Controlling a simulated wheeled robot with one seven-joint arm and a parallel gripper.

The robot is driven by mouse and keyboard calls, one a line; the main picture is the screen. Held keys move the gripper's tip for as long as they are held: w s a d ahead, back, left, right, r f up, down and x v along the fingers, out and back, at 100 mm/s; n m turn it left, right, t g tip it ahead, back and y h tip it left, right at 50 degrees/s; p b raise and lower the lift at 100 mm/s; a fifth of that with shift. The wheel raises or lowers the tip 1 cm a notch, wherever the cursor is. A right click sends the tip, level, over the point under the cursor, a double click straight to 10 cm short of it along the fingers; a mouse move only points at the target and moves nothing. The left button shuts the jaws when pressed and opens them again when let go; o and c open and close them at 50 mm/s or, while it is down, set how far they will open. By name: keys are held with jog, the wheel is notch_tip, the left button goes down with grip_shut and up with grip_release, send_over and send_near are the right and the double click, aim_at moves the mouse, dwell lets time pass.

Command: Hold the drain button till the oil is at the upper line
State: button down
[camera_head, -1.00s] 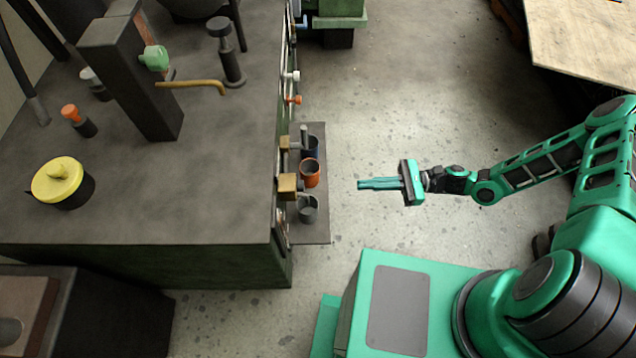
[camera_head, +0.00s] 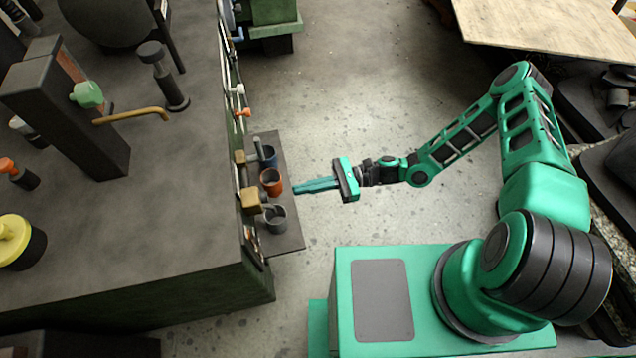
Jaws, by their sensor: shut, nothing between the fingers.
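My gripper (camera_head: 298,188) is shut and empty. Its fingers point left at the machine's front side, their tips at the edge of the cup shelf in the picture; the height between them I cannot tell. The machine (camera_head: 190,225) is a large dark cabinet. Its front panel is seen almost edge-on, with a white knob (camera_head: 239,89) and an orange knob (camera_head: 243,113) sticking out. I cannot tell which control is the drain button. No oil level or upper line can be made out.
A dark post with a green knob (camera_head: 87,94) stands on top. Floor is clear between machine and arm.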

jog(key=x, duration=0.7)
jog(key=shift+x, duration=1.15)
jog(key=shift+s+r, duration=0.1)
jog(key=shift+s, duration=0.1)
jog(key=shift+s+r, duration=0.1)
jog(key=shift+s, duration=0.05)
dwell(0.6)
jog(key=shift+d, duration=0.1)
dwell(3.6)
jog(key=w+v, duration=0.1)
jog(key=v, duration=1.3)
jog(key=shift+d+f, duration=0.25)
jog(key=shift+f, duration=0.1)
jog(key=shift+w, duration=0.15)
